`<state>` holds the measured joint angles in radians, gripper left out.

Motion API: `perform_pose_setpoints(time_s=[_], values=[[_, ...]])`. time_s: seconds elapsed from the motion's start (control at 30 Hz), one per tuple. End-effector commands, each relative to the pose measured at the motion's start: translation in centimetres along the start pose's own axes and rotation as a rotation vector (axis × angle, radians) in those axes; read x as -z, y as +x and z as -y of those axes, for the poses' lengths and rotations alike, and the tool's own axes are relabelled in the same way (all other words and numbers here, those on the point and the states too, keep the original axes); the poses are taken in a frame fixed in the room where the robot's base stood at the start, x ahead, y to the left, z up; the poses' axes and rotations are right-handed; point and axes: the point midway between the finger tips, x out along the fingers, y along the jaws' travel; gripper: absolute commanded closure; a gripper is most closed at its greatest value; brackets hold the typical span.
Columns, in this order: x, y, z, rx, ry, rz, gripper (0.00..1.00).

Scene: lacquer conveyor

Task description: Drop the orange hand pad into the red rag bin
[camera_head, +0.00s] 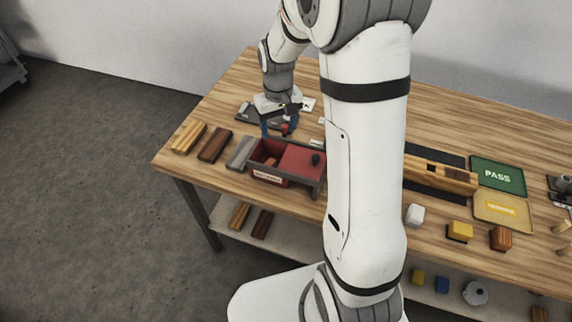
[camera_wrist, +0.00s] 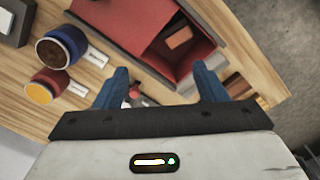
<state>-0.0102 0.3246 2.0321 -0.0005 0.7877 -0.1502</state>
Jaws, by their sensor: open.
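The red rag bin (camera_head: 302,160) stands on the workbench with a label on its front. An orange-brown pad (camera_head: 271,161) lies inside the open part. In the wrist view the pad (camera_wrist: 179,37) shows on the floor of the bin (camera_wrist: 196,62). My gripper (camera_head: 278,127) is over the bench just behind the bin. In the wrist view its two blue fingers (camera_wrist: 160,82) are spread apart, with nothing held between them. The pad lies beyond the fingertips, apart from them.
Brown blocks (camera_head: 214,145) and a grey block (camera_head: 240,152) lie left of the bin. A blue-rimmed pot (camera_wrist: 62,46) and a red-and-yellow pot (camera_wrist: 47,86) stand near my gripper. A green PASS tray (camera_head: 497,175) and a yellow tray (camera_head: 502,209) lie at the right.

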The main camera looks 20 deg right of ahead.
Motion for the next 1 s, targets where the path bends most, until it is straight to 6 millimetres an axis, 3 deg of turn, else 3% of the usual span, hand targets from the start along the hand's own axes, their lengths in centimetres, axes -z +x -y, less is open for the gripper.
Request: perform_pose_setpoints(time_s=[0.1, 0.3, 0.87, 1.0], values=[[0.1, -2.1, 0.0, -0.001, 0.0, -0.006, 0.35], [0.0, -4.6, 0.0, 0.0, 0.0, -0.001, 0.35], [0.0, -5.2, 0.0, 0.0, 0.001, 0.0, 0.35], [-1.6, -6.7, 0.2, -0.004, 0.012, -0.026, 0.35]])
